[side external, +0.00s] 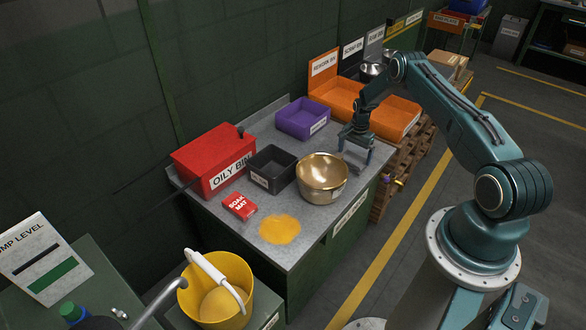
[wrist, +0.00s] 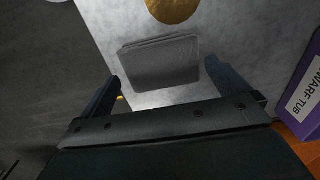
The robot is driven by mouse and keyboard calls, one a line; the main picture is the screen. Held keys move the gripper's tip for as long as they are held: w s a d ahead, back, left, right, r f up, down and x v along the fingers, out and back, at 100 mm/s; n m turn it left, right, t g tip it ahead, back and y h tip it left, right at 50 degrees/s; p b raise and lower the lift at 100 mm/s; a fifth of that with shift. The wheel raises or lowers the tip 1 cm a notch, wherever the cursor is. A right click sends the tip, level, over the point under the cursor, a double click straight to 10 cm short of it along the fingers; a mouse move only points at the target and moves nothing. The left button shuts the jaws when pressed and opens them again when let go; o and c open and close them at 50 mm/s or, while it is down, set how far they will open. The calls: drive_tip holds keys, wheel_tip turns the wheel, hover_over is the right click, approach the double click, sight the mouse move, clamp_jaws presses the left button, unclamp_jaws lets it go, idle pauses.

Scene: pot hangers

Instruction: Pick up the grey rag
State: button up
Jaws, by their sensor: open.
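A folded grey rag (wrist: 160,62) lies flat on the grey bench top in the wrist view, just short of the gold pot. My gripper (wrist: 162,72) is open, with one finger to each side of the rag in that view, and nothing is held. In the side view my gripper (side external: 355,156) points down at the right end of the bench, beside the gold pot. The rag is hard to make out there against the grey bench and behind my fingers. I cannot tell the exact height of my fingertips above it.
The gold pot (side external: 322,177) stands close beside my gripper. A purple tub (side external: 303,118), black bin (side external: 271,167), red oily bin (side external: 213,158) and soak mat packet (side external: 239,206) are on the bench. A yellow spill (side external: 279,229) lies in front. A yellow bucket (side external: 215,300) stands nearer.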

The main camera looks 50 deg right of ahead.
sight(354, 158)
drive_tip(key=shift+f, duration=1.75)
drive_tip(key=c, duration=0.7)
